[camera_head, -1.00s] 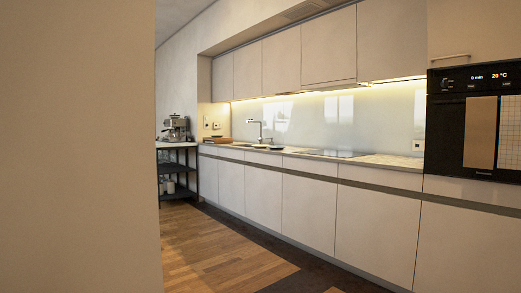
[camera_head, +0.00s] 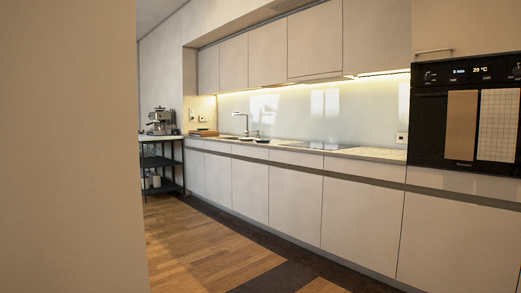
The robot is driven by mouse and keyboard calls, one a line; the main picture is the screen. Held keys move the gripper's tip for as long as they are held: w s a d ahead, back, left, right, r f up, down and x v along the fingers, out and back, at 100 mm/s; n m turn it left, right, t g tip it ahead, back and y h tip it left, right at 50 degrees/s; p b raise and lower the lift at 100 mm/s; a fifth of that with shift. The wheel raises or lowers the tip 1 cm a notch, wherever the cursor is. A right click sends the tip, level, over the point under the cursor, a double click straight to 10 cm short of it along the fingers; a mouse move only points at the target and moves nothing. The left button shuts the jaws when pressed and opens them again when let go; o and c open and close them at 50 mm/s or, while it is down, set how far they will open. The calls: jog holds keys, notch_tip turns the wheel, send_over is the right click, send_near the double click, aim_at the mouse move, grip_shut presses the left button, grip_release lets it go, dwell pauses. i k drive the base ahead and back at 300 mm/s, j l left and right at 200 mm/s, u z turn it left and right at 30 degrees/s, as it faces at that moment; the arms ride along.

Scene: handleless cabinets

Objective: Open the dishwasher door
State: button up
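A row of closed, handleless white lower cabinet fronts (camera_head: 295,207) runs along the right side and away to the back. A dark recessed strip (camera_head: 340,181) runs along the top of these fronts. I cannot tell which front is the dishwasher door; all of them look flush and shut. My gripper and arm are not in view.
A plain beige wall (camera_head: 70,150) fills the left, close to me. The wooden floor (camera_head: 200,240) is clear between it and the cabinets. A black oven (camera_head: 462,113) with hanging towels is at right. A black rack (camera_head: 162,165) with a coffee machine (camera_head: 161,121) stands at the back.

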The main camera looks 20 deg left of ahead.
aim_at(250, 167)
jog(key=i+z, duration=0.3)
jog(key=i, duration=0.2)
jog(key=i+j+u, duration=0.2)
jog(key=i+u, duration=0.3)
jog(key=i, duration=0.15)
jog(key=i+u, duration=0.5)
jog(key=i+l+u, duration=0.45)
jog(key=i, duration=0.25)
jog(key=i+z, duration=0.1)
jog(key=i, duration=0.5)
jog(key=i+j+z, duration=0.1)
jog(key=i, duration=0.55)
jog(key=i+j+z, duration=0.1)
jog(key=i, duration=0.5)
jog(key=i+j, duration=0.1)
jog(key=i, duration=1.2)
jog(key=i+j+z, duration=0.1)
jog(key=i, duration=0.55)
jog(key=i+j, duration=0.15)
jog(key=i, duration=0.45)
